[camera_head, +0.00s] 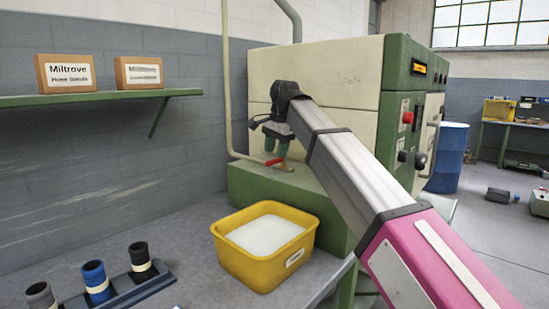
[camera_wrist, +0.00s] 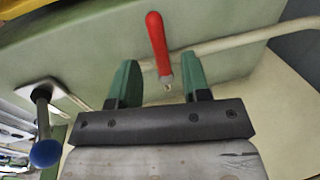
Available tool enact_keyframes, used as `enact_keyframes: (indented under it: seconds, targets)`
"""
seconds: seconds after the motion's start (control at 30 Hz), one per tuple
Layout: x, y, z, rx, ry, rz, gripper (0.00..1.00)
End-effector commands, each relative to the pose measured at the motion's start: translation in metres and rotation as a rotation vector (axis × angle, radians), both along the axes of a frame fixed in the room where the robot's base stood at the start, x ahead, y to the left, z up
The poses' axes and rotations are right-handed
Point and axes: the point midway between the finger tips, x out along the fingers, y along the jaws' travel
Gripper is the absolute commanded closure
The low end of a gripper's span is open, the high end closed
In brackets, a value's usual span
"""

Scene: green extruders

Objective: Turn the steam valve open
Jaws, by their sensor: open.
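The steam valve shows as a red lever (camera_head: 275,162) low on the green ledge of the machine, by a pale pipe. In the wrist view the red lever (camera_wrist: 157,40) stands beyond my fingers, its lower end in line with the gap between them. My gripper (camera_head: 277,146) is just above the valve in the head view, pointing down. In the wrist view my gripper (camera_wrist: 160,78) is open, with one green finger on each side of the lever's lower end. I see no clear contact. The valve body is mostly hidden.
The cream and green machine (camera_head: 330,75) stands close behind my arm. A yellow bin (camera_head: 232,262) of white material sits on the grey bench (camera_head: 195,225). A rack (camera_head: 130,290) holds dark and blue cylinders. A blue-knobbed handle (camera_wrist: 45,150) is left of my gripper.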

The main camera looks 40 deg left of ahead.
Motion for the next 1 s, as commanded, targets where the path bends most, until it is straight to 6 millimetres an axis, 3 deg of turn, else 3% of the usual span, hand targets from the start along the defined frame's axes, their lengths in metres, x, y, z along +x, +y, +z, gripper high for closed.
enact_keyframes:
  seconds: [0.2, 0.6, 0.73, 1.0]
  targets:
    - [0.0, 0.005, -0.024, -0.001, 0.0, 0.0, 0.57]
    - [0.0, 0.006, -0.03, 0.001, -0.001, 0.0, 0.57]
    - [0.0, 0.006, -0.03, 0.001, 0.0, 0.0, 0.99]
    - [0.005, 0.007, -0.029, 0.001, 0.0, 0.0, 1.0]
